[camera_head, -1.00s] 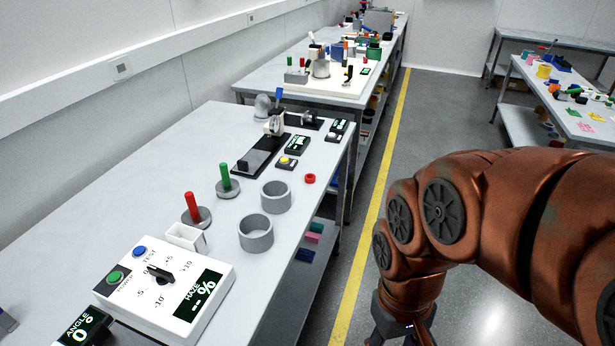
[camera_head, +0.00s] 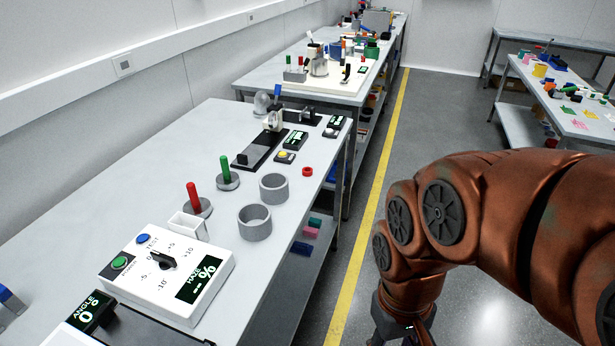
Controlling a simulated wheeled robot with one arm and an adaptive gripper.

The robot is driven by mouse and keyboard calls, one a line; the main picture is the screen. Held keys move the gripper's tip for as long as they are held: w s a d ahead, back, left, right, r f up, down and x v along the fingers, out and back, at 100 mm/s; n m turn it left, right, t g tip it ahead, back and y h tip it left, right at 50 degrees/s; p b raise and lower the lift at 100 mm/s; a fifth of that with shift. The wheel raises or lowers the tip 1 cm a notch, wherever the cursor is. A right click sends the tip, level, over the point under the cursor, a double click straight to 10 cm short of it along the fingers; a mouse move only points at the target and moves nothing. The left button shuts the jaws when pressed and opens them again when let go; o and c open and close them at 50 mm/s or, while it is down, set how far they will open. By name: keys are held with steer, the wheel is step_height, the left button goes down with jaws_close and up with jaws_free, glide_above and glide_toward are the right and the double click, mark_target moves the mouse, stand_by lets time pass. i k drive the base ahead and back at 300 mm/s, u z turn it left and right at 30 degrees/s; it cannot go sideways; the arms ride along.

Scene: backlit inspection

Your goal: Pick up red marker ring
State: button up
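The red marker ring (camera_head: 307,171) is a small red ring lying on the near grey table (camera_head: 110,190), close to its right edge. It sits right of the two larger grey rings and below the small black display boxes. My gripper (camera_head: 402,335) is only partly in view at the bottom, below the copper arm and over the floor right of the table. It is well apart from the ring. Its fingertips are cut off by the frame edge, so I cannot tell whether it is open or shut.
Grey rings (camera_head: 255,222) (camera_head: 274,188), a red peg (camera_head: 194,197), a green peg (camera_head: 226,172) and a white haze meter (camera_head: 168,268) stand on the table. A black rail fixture (camera_head: 259,150) is behind. Open floor with a yellow line (camera_head: 362,230) runs along the right.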

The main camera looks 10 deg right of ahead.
mark_target(306, 172)
steer(key=u, duration=0.05)
steer(key=k, duration=0.35)
steer(key=z, duration=0.65)
steer(key=i, duration=0.7)
steer(key=u, duration=2)
